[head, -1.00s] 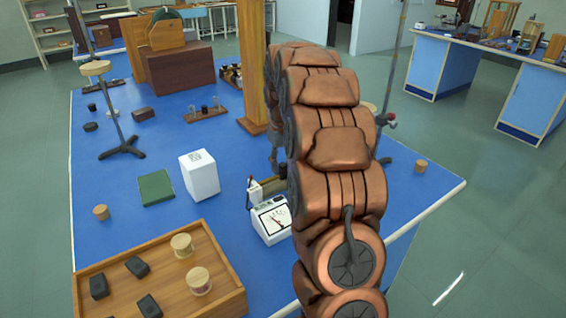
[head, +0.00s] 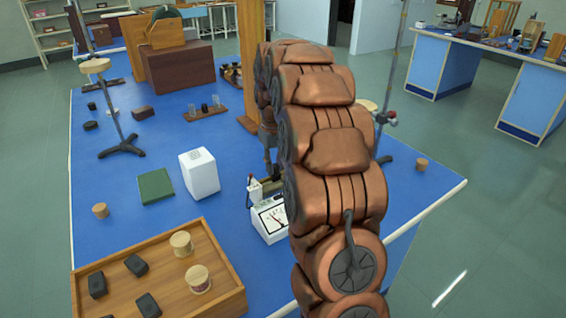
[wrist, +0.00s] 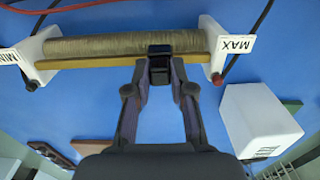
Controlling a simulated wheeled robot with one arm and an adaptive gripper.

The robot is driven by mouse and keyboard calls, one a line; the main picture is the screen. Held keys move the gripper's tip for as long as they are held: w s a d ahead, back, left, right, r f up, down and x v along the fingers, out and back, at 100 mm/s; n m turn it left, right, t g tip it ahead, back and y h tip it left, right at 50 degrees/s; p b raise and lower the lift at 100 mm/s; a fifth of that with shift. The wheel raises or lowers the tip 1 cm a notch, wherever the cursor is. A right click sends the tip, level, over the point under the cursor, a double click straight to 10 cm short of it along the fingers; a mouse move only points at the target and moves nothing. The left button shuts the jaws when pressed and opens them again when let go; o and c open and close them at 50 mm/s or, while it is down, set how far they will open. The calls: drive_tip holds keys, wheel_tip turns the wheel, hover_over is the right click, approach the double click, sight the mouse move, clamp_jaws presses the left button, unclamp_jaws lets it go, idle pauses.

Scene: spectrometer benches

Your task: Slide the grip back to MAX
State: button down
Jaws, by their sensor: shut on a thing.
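The sliding rheostat spans the top of the wrist view. Its wire-wound coil (wrist: 110,45) lies between white end plates, with a MIN label (wrist: 10,56) at the left and a MAX label (wrist: 236,44) at the right. The dark slider grip (wrist: 159,66) sits on the brass rod (wrist: 90,63), right of middle and apart from the MAX end plate. My gripper (wrist: 160,82) is shut on the grip. In the head view the rheostat (head: 254,190) is partly hidden behind my arm.
A white meter (head: 268,222) stands close in front of the rheostat. A white box (head: 199,174) and a green book (head: 156,187) lie to the left. A wooden tray (head: 228,292) is at the front. A wooden post (head: 250,60) rises behind. Cables run from the rheostat's ends.

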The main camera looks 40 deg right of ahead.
drive_tip(key=a, duration=0.4)
drive_tip(key=shift+w+a, duration=0.1)
drive_tip(key=shift+w, duration=0.05)
drive_tip(key=c, duration=1)
unclamp_jaws()
drive_tip(key=shift+a, duration=0.1)
wheel_tip(320, 180, up, 12)
